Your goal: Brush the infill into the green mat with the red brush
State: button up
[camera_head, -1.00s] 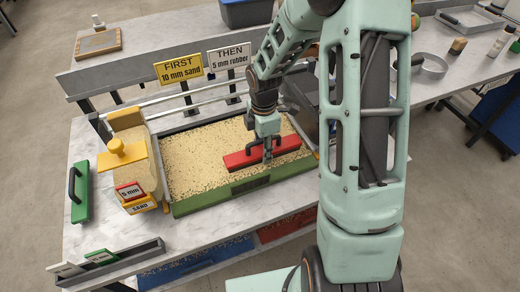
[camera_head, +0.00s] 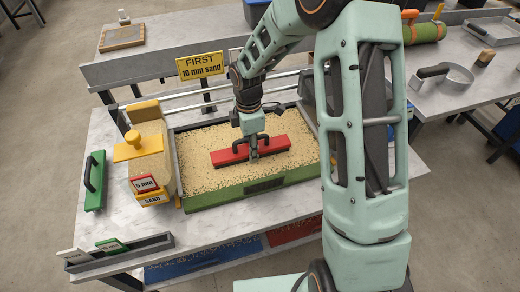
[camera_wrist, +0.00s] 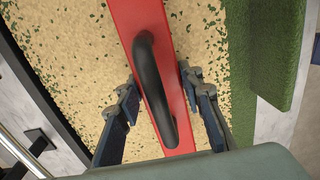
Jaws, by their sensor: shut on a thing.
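The red brush (camera_head: 278,145) with a black handle lies across the tan infill near the middle of the tray. My gripper (camera_head: 253,152) is shut on it from above. In the wrist view the fingers (camera_wrist: 158,82) stand on both sides of the red brush (camera_wrist: 133,18) and its black handle; the exact contact is hard to see. The green mat (camera_head: 240,190) shows bare along the front edge, and also as a strip in the wrist view (camera_wrist: 268,50). Tan infill (camera_head: 205,155) covers the rest, with green flecks showing through.
A yellow spreader (camera_head: 140,150) labelled sand stands left of the tray, with a green brush (camera_head: 95,180) farther left. A yellow sign (camera_head: 200,66) reads "FIRST 10 mm sand". A scoop (camera_head: 447,76) lies on the right table. Blue and red bins sit below.

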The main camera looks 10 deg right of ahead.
jog(key=shift+w+a+b, duration=0.1)
jog(key=shift+w+a, duration=0.25)
jog(key=shift+a, duration=1.1)
jog(key=shift+w+a+b, duration=0.1)
jog(key=shift+w+a, duration=0.3)
jog(key=shift+a, duration=1.1)
jog(key=shift+w+a+b, duration=0.1)
jog(key=shift+w+a, duration=0.25)
jog(key=shift+a, duration=1.1)
jog(key=shift+d, duration=0.15)
jog(key=shift+w+d+p, duration=0.15)
jog(key=shift+d+p, duration=0.05)
jog(key=shift+d, duration=0.55)
jog(key=shift+w+d+p, duration=0.15)
jog(key=shift+d, duration=0.6)
jog(key=shift+a, duration=0.1)
jog(key=shift+s+a, duration=0.2)
jog(key=shift+a, duration=0.55)
jog(key=shift+s+a, duration=0.15)
jog(key=shift+a, duration=0.6)
jog(key=shift+w+d+p, duration=0.5)
jog(key=shift+w+d, duration=0.05)
jog(key=shift+d, duration=2.05)
jog(key=shift+w+d+p, duration=0.45)
jog(key=shift+w+d, duration=0.05)
jog(key=shift+d, duration=2.1)
jog(key=shift+w+d+p, duration=0.5)
jog(key=shift+w+d, duration=0.05)
jog(key=shift+d, duration=2.05)
jog(key=shift+a, duration=0.1)
